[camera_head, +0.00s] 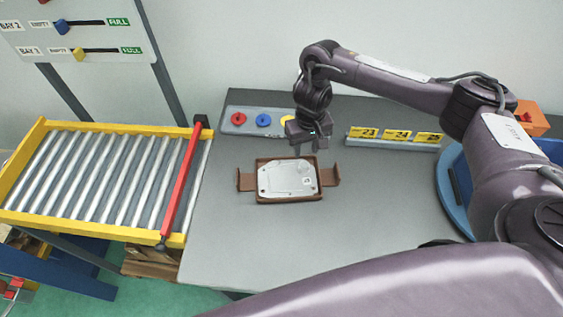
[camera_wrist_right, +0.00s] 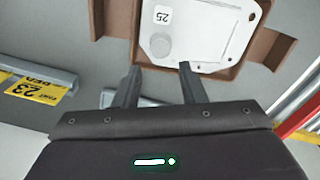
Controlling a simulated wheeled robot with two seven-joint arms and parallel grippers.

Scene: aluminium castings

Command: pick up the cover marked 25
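The cover marked 25 (camera_head: 285,178) is a flat pale plate lying in a brown tray (camera_head: 329,178) with a handle at each side, in the middle of the table. In the right wrist view the cover (camera_wrist_right: 215,32) shows its white 25 label and a round boss at the top, with the brown tray (camera_wrist_right: 112,17) around it. My right gripper (camera_head: 312,147) is above and just behind the cover in the head view. In the wrist view its two fingers (camera_wrist_right: 160,69) are apart with nothing between them. My left gripper is out of view.
A roller conveyor (camera_head: 100,180) with a yellow frame and red bar (camera_head: 180,185) stands left. Behind the tray are a grey plate (camera_head: 235,128) with coloured discs and a rack (camera_head: 392,144) of yellow number cards. A blue round container (camera_head: 447,200) is right. The table's front left is clear.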

